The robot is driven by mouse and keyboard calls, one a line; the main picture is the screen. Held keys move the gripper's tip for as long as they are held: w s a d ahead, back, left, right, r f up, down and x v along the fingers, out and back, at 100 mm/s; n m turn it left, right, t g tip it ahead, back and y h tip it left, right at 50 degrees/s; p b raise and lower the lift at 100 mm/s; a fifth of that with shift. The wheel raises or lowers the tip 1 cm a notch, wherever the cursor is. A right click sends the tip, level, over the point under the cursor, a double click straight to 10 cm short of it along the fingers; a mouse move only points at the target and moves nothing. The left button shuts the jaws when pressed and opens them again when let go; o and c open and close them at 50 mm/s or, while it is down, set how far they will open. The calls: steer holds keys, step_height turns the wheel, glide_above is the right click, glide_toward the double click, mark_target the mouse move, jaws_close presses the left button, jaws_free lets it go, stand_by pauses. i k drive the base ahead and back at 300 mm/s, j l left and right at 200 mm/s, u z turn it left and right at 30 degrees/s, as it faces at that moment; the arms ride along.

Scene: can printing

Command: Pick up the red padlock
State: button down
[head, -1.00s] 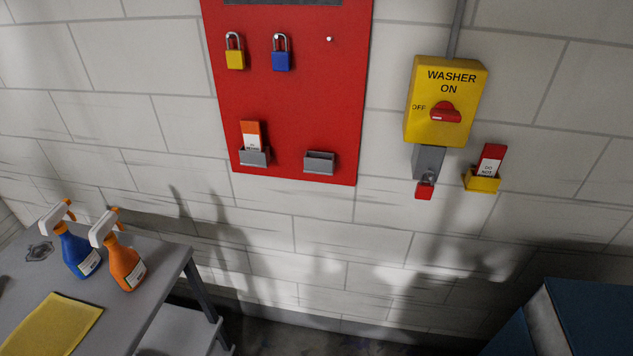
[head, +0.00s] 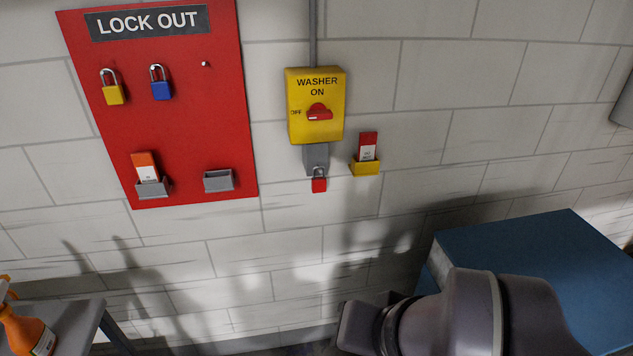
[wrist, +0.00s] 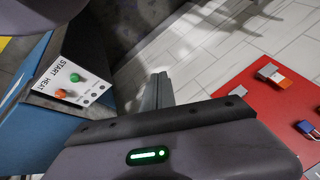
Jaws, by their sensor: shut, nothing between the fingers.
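The red padlock (head: 319,185) hangs by its shackle from the grey hasp (head: 316,158) under the yellow washer switch box (head: 316,128) in the head view. My gripper (wrist: 160,88) shows in the wrist view, its narrow grey fingers together with nothing between them. It is apart from the red padlock, which I cannot make out in the wrist view. In the head view only a dark part of my arm shows at the lower right; the fingers are not seen there.
The red lockout board (head: 215,120) holds a yellow padlock (head: 114,95) and a blue padlock (head: 162,91). A yellow holder (head: 366,168) with a red tag is right of the red padlock. A blue machine (head: 530,265) stands lower right; a table (head: 80,325) is lower left.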

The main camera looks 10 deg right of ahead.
mark_target(318, 185)
steer(key=i+j+z, duration=0.4)
steer(key=j, duration=0.3)
steer(key=i+j+z, duration=0.25)
steer(key=j, duration=0.15)
steer(key=i+j+z, duration=0.2)
steer(key=j, duration=0.2)
steer(key=j+z, duration=0.2)
steer(key=j, duration=0.25)
steer(key=i+j+z, duration=0.2)
steer(key=j, duration=0.25)
steer(key=k, duration=0.1)
